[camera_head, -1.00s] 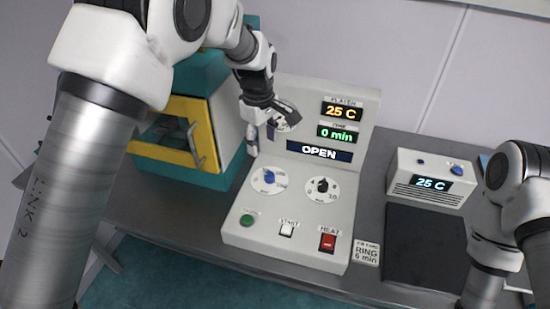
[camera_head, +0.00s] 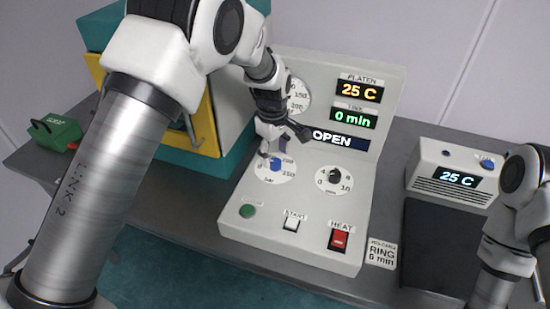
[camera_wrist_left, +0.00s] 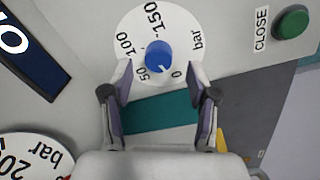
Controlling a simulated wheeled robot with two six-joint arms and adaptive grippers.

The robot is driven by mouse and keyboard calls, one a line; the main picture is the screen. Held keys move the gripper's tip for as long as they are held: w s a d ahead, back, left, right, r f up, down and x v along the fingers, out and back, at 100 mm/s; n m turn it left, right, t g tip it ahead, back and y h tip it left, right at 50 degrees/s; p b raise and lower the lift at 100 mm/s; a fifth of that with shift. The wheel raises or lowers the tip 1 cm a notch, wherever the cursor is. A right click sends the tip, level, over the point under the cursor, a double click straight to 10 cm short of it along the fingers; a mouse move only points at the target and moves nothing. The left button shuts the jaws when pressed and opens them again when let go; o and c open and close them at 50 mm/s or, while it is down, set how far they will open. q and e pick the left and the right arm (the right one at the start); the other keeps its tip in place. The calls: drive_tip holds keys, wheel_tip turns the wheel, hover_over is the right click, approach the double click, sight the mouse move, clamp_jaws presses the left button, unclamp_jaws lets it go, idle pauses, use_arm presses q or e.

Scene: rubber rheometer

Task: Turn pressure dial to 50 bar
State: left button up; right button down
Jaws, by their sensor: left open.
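The pressure dial is a blue knob (camera_head: 275,164) on a round white scale (camera_head: 268,178) marked in bar, on the grey control panel. In the left wrist view the blue knob (camera_wrist_left: 158,55) is near the top centre, with 0, 50, 100 and 150 around it. A small pale mark on the knob appears to face the 0 side. My left gripper (camera_head: 273,150) is just above the dial and partly covers its scale. In the wrist view the open fingers of the left gripper (camera_wrist_left: 160,77) are apart, with the knob centred between and beyond their tips. My right gripper is out of view.
A black knob (camera_head: 334,176), green button (camera_head: 247,211), START switch (camera_head: 292,223) and red HEAT switch (camera_head: 339,239) share the panel. A round gauge (camera_head: 298,96) stands behind my left arm. A teal and yellow machine (camera_head: 205,125) is left; a dark plate (camera_head: 432,245) is right.

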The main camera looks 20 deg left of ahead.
sight(275, 162)
use_arm(q)
drive_tip(key=shift+w+f, duration=0.2)
drive_tip(key=shift+f, duration=1.35)
drive_tip(key=shift+s, duration=0.1)
clamp_jaws()
drive_tip(key=shift+m+p, duration=0.3)
drive_tip(key=shift+r+m+p, duration=0.1)
drive_tip(key=shift+m+p, duration=0.4)
drive_tip(key=shift+m, duration=0.7)
drive_tip(key=m+p, duration=0.1)
drive_tip(key=m, duration=0.2)
drive_tip(key=shift+m, duration=0.4)
drive_tip(key=m, duration=0.3)
drive_tip(key=shift+p, duration=0.35)
drive_tip(key=shift+m, duration=2)
